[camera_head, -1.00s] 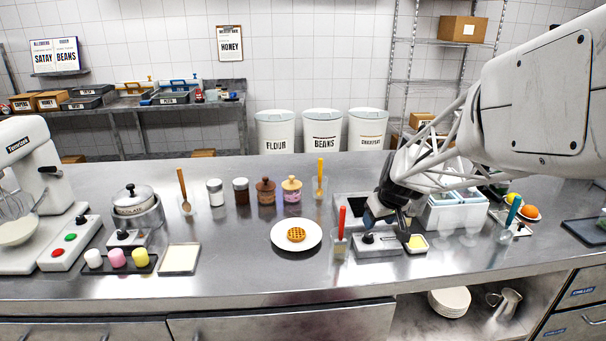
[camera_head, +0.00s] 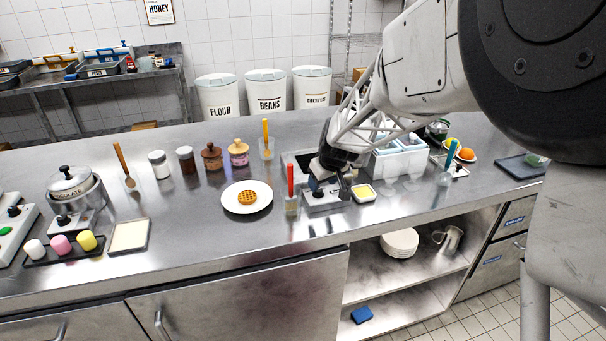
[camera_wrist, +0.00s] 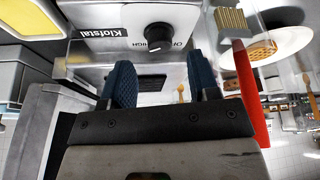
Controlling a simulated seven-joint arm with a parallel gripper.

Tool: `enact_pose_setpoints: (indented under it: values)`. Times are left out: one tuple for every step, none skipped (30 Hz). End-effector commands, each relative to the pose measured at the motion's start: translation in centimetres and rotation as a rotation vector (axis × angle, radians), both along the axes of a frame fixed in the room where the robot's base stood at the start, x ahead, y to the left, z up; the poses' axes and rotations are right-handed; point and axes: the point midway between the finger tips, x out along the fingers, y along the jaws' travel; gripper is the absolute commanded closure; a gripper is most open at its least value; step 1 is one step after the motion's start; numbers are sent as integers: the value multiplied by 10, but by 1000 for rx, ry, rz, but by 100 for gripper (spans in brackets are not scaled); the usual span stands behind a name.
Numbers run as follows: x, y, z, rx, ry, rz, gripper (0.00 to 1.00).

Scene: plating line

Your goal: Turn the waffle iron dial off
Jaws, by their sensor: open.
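The waffle iron's grey control box (camera_head: 323,202) stands near the counter's front edge, with a dark plate behind it. Its black dial (camera_head: 317,193) is on the top and partly crowded by my gripper in the head view. The wrist view shows the round black dial (camera_wrist: 158,36) with a pale mark, beside lettering partly hidden by it, and a "Klofstal" label (camera_wrist: 127,30). My gripper (camera_wrist: 162,78) is open, its two blue pads spread apart with nothing between them. In the wrist view the dial lies just beyond the pads; contact is not visible. In the head view my gripper (camera_head: 330,183) is right above the box.
A cup with a red-handled tool (camera_head: 291,200) stands close left of the box, its red handle near a finger in the wrist view. A yellow-filled dish (camera_head: 364,193) is close right. A waffle on a white plate (camera_head: 234,202) lies further left. White tubs (camera_head: 397,163) stand right.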

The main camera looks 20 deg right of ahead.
Motion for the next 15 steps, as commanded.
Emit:
enact_pose_setpoints:
  values:
    - [2, 1, -8, 0, 3, 0, 44]
    - [3, 1, -11, 1, 3, 1, 44]
    - [5, 2, -15, 1, 3, 1, 44]
    - [6, 2, -17, 1, 2, 1, 44]
    - [8, 2, -20, 0, 2, 0, 44]
    - [9, 3, -23, 1, 1, 0, 44]
    - [10, 3, -26, 1, 1, 0, 44]
    - [11, 3, -28, 1, 1, 0, 44]
    - [12, 3, -30, 1, 0, 0, 44]
    - [12, 3, -31, 1, 0, 0, 44]
    - [13, 3, -32, 1, 0, 0, 44]
    - [13, 4, -33, 1, 0, 0, 44]
    - [13, 4, -34, 1, 0, 0, 44]
    - [13, 4, -34, 1, 0, 0, 44]
    - [14, 4, -35, 1, 0, 0, 44]
